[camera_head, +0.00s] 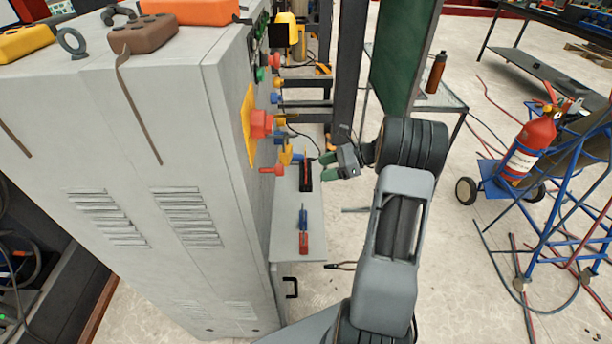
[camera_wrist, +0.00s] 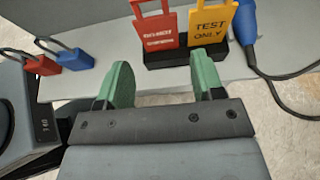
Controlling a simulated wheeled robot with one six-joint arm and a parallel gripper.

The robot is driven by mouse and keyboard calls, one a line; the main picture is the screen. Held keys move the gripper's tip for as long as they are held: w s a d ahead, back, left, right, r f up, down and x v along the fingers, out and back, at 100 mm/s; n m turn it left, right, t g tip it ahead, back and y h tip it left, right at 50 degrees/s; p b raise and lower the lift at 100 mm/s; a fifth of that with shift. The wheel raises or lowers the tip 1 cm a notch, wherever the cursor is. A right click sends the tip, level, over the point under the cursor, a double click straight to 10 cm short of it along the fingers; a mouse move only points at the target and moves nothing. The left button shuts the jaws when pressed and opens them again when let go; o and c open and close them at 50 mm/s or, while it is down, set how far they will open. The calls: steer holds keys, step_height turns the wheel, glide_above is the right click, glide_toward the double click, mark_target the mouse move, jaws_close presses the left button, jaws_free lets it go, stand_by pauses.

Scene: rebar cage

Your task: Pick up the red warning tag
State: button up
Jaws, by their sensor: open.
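The red warning tag (camera_wrist: 157,30) stands upright in a black holder (camera_wrist: 180,58) on a grey shelf (camera_wrist: 100,83) in the wrist view. A yellow "TEST ONLY" tag (camera_wrist: 211,24) stands in the same holder just to its right. My gripper (camera_wrist: 165,80) is open and empty, its green fingers spread in front of the holder, apart from the tag. The tag lies between the finger directions, nearer the left one. In the head view my gripper (camera_head: 328,166) is just right of the black holder (camera_head: 305,179); the tag is too small to make out clearly there.
A red padlock (camera_wrist: 38,64) and a blue padlock (camera_wrist: 76,58) lie left of the holder. A blue plug (camera_wrist: 243,22) with black cable is close on the right. The grey cabinet (camera_head: 150,200) with protruding controls borders the shelf. A fire extinguisher (camera_head: 527,150) stands far right.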

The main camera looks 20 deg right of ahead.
mark_target(308, 180)
steer(key=shift+b+x, duration=0.35)
steer(key=shift+x, duration=2.45)
steer(key=shift+s+a, duration=0.15)
steer(key=shift+c, duration=0.3)
steer(key=shift+f, duration=0.1)
steer(key=c, duration=0.3)
steer(key=shift+a, duration=0.25)
steer(key=shift+c, duration=0.7)
steer(key=shift+d, duration=0.15)
steer(key=shift+c, duration=0.9)
